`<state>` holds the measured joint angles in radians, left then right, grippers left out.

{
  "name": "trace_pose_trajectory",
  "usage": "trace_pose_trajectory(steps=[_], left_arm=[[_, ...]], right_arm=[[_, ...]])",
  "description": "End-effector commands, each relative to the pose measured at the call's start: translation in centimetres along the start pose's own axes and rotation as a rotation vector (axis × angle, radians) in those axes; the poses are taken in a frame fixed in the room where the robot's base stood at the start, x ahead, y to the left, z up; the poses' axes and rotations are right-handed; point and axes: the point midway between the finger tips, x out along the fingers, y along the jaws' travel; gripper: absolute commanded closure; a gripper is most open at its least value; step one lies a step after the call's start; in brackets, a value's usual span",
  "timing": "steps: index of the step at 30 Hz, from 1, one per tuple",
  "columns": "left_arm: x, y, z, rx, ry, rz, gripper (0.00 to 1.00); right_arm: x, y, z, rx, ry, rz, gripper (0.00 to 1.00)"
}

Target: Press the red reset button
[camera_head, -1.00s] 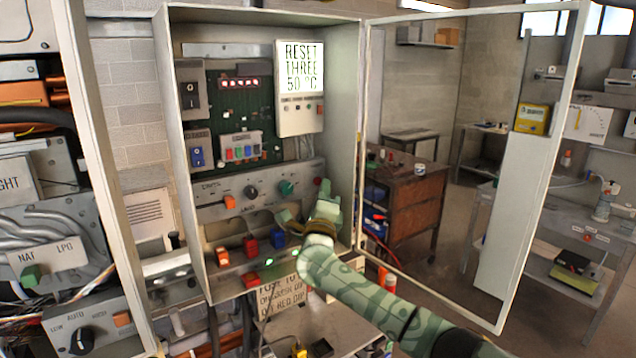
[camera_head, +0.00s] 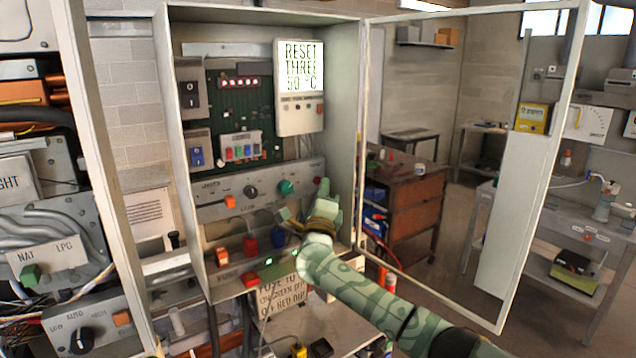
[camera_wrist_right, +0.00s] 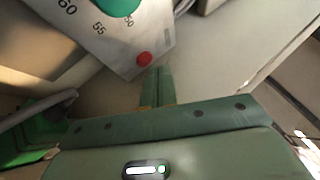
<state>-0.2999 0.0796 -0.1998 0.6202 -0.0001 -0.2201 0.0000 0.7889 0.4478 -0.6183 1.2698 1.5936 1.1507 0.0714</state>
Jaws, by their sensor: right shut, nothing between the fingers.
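A small round red button (camera_head: 317,181) sits at the right end of the grey control strip (camera_head: 215,209) inside the open cabinet. In the right wrist view the red button (camera_wrist_right: 144,59) is clear, at the lower corner of the panel. My right gripper (camera_head: 324,190) is shut and empty, its tips close beside the button. In the wrist view the closed fingers (camera_wrist_right: 158,80) point up, just right of and below the button. I see a little room between them in that picture, but cannot judge the depth. My left gripper is not in view.
A green knob (camera_head: 286,187) and a black knob (camera_head: 251,191) share the strip. A display (camera_head: 300,66) reads "RESET THREE 50 °C". The open cabinet door frame (camera_head: 500,230) stands to the right of my arm. Red and blue blocks sit below the strip.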

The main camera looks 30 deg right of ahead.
Motion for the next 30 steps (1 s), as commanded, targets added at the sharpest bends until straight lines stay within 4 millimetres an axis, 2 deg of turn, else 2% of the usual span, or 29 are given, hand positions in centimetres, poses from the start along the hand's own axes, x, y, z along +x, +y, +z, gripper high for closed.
trace_pose_trajectory(steps=[30], left_arm=[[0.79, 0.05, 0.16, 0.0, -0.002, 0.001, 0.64]], right_arm=[[0.76, 0.56, 0.55, 0.0, 0.001, -0.001, 1.0]])
